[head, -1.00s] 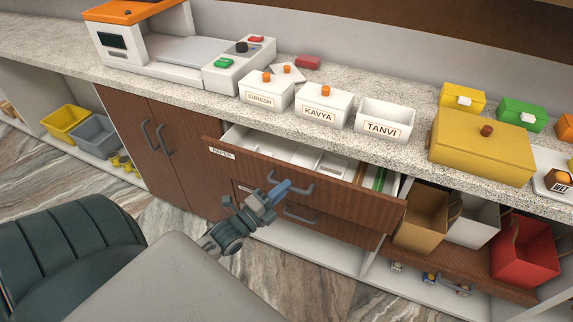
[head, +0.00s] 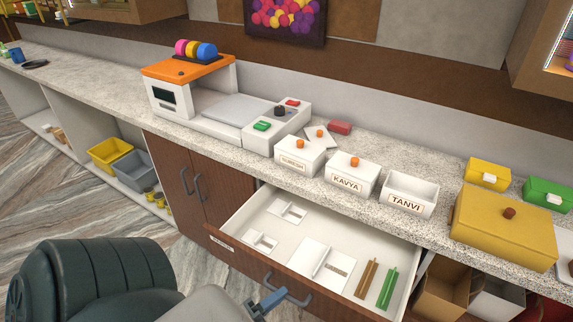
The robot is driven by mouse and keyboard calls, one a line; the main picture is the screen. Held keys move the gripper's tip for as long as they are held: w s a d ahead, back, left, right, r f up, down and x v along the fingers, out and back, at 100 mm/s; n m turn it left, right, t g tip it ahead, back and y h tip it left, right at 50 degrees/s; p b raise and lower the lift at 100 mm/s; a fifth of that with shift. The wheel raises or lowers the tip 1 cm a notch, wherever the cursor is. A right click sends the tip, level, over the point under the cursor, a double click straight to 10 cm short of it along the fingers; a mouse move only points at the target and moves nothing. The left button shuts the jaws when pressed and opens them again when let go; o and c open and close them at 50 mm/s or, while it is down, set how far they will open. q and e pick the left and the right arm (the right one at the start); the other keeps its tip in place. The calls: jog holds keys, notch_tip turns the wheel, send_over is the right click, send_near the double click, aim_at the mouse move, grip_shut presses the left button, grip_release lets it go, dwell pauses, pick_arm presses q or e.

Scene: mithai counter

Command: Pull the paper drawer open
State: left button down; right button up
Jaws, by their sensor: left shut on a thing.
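The paper drawer (head: 269,217) stands well out from under the counter, with its white inside showing. In it lie white paper pieces (head: 312,255), a brown strip (head: 366,278) and a green strip (head: 388,288). Its dark brown wooden front with a small label (head: 222,242) faces me. My left gripper (head: 272,299) is shut on the drawer handle (head: 294,297) at the bottom of the picture. My right gripper is not in the picture.
On the speckled counter are the orange and white machine (head: 215,100), name boxes such as the TANVI box (head: 408,193), and a mustard box (head: 503,230). Dark cabinet doors (head: 185,190) are left of the drawer. Open bins (head: 440,290) stand below right.

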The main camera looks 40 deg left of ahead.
pick_arm(q)
jog(key=shift+s+d, duration=0.15)
jog(key=shift+s, duration=0.45)
jog(key=c, duration=1.5)
grip_release()
jog(key=shift+o, duration=0.2)
jog(key=b+v, duration=0.2)
jog(key=v, duration=0.8)
jog(key=shift+s, duration=0.4)
